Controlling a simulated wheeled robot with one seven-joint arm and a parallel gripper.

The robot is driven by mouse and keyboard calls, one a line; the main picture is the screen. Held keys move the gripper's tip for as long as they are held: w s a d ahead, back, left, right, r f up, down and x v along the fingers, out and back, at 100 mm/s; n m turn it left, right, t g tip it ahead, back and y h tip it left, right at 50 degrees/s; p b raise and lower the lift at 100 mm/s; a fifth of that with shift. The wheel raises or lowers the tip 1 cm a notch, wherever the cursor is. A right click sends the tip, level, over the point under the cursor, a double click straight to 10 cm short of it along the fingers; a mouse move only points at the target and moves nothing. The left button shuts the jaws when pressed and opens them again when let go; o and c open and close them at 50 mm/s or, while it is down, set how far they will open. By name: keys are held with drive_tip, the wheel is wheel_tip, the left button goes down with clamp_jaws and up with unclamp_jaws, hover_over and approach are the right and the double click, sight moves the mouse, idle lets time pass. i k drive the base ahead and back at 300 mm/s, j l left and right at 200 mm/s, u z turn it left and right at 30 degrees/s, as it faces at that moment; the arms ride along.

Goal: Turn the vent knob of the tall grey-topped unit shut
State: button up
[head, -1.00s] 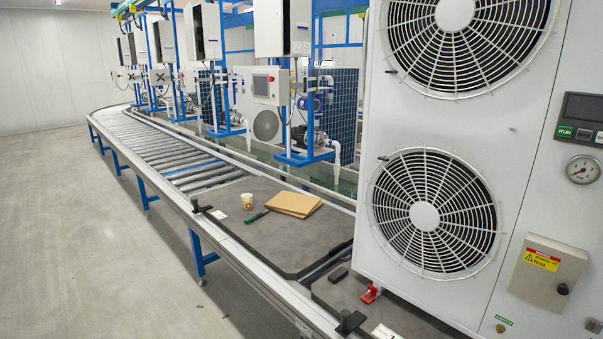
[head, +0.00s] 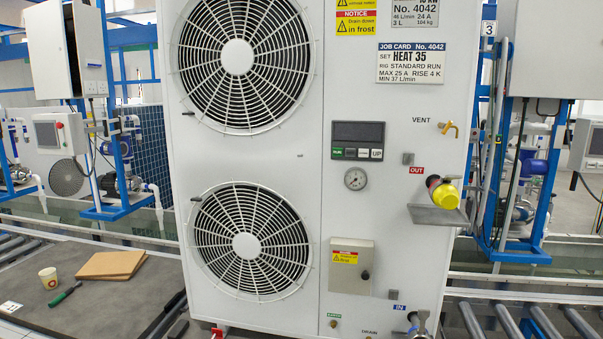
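A tall white unit (head: 300,170) with two round fan grilles fills the middle of the head view. Its top is cut off by the picture edge, so I cannot see whether it is grey. A small brass tap (head: 450,129) sticks out at the upper right of its front, beside the printed word VENT (head: 421,120). Whether this vent is open or shut cannot be told at this size. My gripper is not in view.
A small grey shelf (head: 437,216) juts out below the vent, with a yellow-and-red item (head: 443,191) above it. A control box (head: 350,265) and gauge (head: 356,179) sit left of it. A paper cup (head: 48,277) and cardboard (head: 111,265) lie on the left bench.

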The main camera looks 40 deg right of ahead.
sight(446, 127)
drive_tip(key=z, duration=1.95)
